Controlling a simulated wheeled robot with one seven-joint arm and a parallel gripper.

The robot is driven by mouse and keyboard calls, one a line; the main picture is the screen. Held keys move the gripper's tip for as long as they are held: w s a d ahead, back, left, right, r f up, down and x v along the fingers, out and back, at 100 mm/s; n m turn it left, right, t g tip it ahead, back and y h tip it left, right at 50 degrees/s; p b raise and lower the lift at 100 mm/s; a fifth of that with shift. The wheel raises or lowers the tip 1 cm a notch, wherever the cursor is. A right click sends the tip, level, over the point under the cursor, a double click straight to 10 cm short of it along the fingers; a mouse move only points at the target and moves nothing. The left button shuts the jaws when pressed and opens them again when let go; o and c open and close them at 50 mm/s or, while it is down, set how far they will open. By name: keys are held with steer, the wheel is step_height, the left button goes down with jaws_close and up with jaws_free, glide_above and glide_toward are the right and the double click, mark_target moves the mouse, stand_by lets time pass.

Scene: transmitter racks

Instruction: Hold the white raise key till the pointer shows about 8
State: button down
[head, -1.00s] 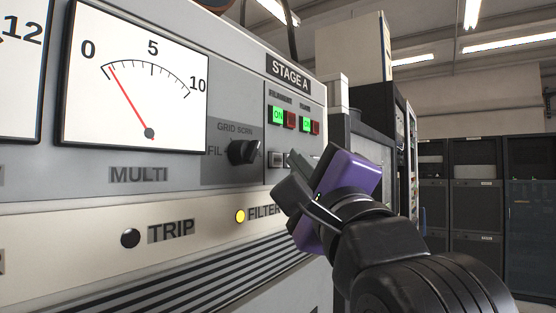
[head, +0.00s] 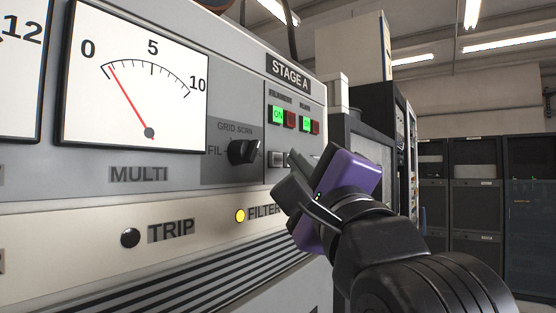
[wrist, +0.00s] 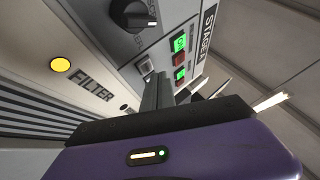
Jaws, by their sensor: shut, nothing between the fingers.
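The MULTI meter (head: 135,85) has a white face marked 0, 5 and 10. Its red pointer (head: 128,98) rests a little above 0.
A black rotary knob (head: 243,152) sticks out left of the key. Green ON buttons (head: 277,115) and red buttons (head: 290,120) are just above. A yellow FILTER lamp (head: 240,216) is lit below. Open room lies to the right, before dark racks (head: 476,195).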

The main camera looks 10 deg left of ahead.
steer(key=shift+a, duration=0.15)
stand_by(0.7)
steer(key=shift+w+a, duration=0.15)
steer(key=shift+a, duration=0.1)
steer(key=shift+w+a, duration=0.15)
steer(key=shift+a, duration=0.25)
stand_by(2.1)
steer(key=shift+d+p, duration=0.15)
steer(key=shift+p, duration=0.15)
stand_by(1.4)
steer(key=shift+s+d, duration=0.3)
steer(key=shift+d, duration=0.35)
steer(key=shift+s+d+p, duration=0.1)
steer(key=shift+s+d, duration=0.2)
steer(key=shift+d, duration=0.5)
steer(key=shift+s+d+p, duration=0.15)
steer(key=shift+s+d, duration=0.1)
steer(key=shift+d, duration=0.5)
steer(key=shift+s+d+p, duration=0.1)
steer(key=shift+s+d, duration=0.2)
steer(key=shift+d, duration=0.5)
